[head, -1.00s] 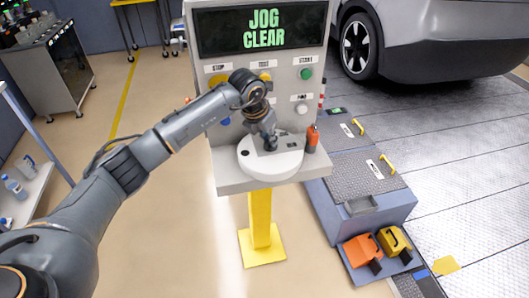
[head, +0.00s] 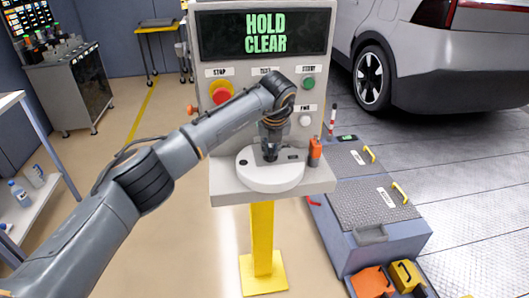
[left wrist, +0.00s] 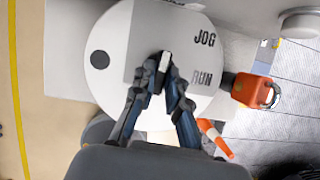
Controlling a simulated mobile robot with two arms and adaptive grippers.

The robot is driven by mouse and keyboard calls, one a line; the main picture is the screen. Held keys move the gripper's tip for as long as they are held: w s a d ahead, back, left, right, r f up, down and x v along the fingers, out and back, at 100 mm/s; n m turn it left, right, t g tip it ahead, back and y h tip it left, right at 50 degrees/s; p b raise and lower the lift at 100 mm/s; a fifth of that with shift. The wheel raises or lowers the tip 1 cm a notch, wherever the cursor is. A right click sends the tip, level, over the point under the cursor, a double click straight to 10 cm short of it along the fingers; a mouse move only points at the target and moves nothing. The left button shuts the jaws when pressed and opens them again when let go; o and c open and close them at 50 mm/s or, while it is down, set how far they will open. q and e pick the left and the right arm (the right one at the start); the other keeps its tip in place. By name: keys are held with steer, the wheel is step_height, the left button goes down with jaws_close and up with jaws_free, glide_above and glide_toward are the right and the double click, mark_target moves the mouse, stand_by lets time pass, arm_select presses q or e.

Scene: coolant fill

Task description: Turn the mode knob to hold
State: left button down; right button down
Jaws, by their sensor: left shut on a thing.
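The mode knob's white round dial (head: 271,178) sits on the shelf of the grey control pedestal. It also shows in the left wrist view (left wrist: 114,28), with JOG and RUN printed to the right and a black dot at the left. My left gripper (head: 270,156) reaches down over the dial and is shut on the knob (left wrist: 166,60), a small light-tipped handle between its fingers in the left wrist view. The fingers hide most of the knob. The pedestal's screen (head: 265,33) reads HOLD CLEAR in green. My right gripper is not in view.
An orange padlock-like item (head: 315,152) stands right beside the dial. Above are a red stop button (head: 221,92), a green start button (head: 308,83) and a white button (head: 305,121). A grey stepped platform (head: 378,205) and a car (head: 440,60) are at the right.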

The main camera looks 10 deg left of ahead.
arm_select(q)
steer(key=shift+w+r+n, duration=0.1)
steer(key=shift+n, duration=0.5)
steer(key=c, duration=1.3)
jaws_free()
steer(key=shift+c, duration=0.2)
steer(key=v, duration=1.2)
steer(key=shift+d, duration=0.25)
